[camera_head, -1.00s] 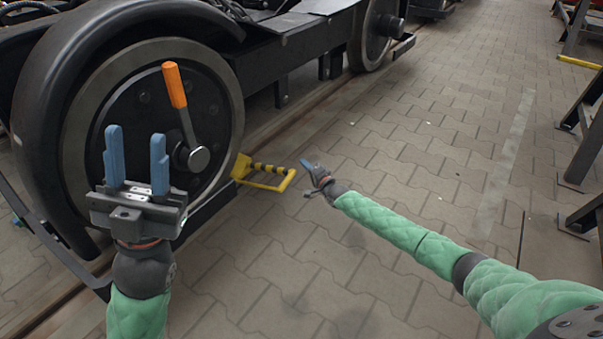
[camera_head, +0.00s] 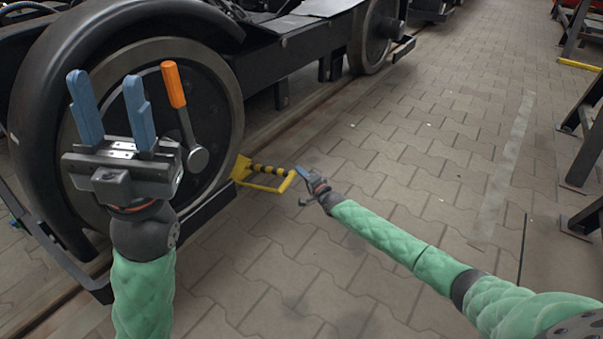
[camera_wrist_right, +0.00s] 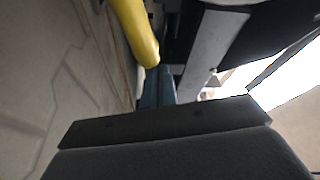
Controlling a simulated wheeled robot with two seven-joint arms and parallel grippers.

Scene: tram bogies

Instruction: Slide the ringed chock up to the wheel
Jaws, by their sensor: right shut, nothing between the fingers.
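The yellow chock (camera_head: 242,169) lies on the rail line beside the lower right of the large near wheel (camera_head: 222,85). I cannot tell whether it touches the wheel. Its yellow loop handle with a black-striped bar (camera_head: 268,169) points right. My right gripper (camera_head: 301,173) is shut and empty at the handle's right end; contact is unclear. In the right wrist view, a yellow bar (camera_wrist_right: 138,35) runs down to the closed blue fingers (camera_wrist_right: 158,88). My left gripper (camera_head: 112,112) is open and empty, fingers up, in front of the wheel.
The dark bogie frame (camera_head: 285,45) runs back to a second wheel (camera_head: 375,35). Dark metal stands (camera_head: 585,140) are at the right edge. The paved floor (camera_head: 420,150) between is mostly clear.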

